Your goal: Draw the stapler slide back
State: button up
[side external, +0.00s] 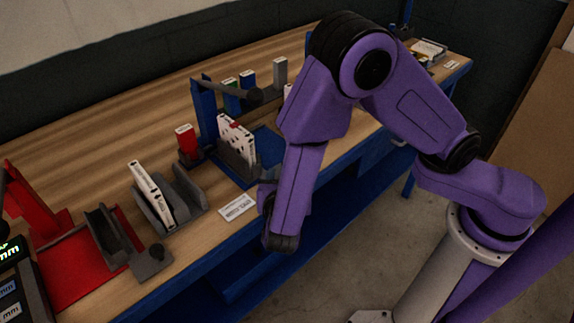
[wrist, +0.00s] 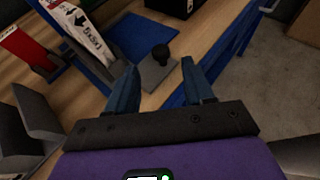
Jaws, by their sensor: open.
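My gripper (wrist: 158,70) is open and empty in the wrist view, one blue finger on each side. Between and beyond the fingertips is a grey slide plate (wrist: 153,76) with a black knob (wrist: 160,54) standing on it, at the table's front edge. The knob looks apart from both fingers. Beside the plate lies a blue mat (wrist: 146,32), which in the side view (side external: 268,146) is part of a blue station. My arm hides this plate and knob in the side view. I cannot tell whether this plate is the stapler slide.
A white printed box (side external: 236,139) stands in a grey holder beside the blue mat. A red block (side external: 187,141) is behind it. Another white box (side external: 152,194) leans in a grey rack. A red station (side external: 75,268) with another knobbed slide (side external: 152,262) is at left. The floor in front is clear.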

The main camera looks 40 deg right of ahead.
jog(key=x, duration=0.6)
jog(key=shift+w+d+f, duration=0.15)
jog(key=shift+w+d, duration=0.1)
grip_shut()
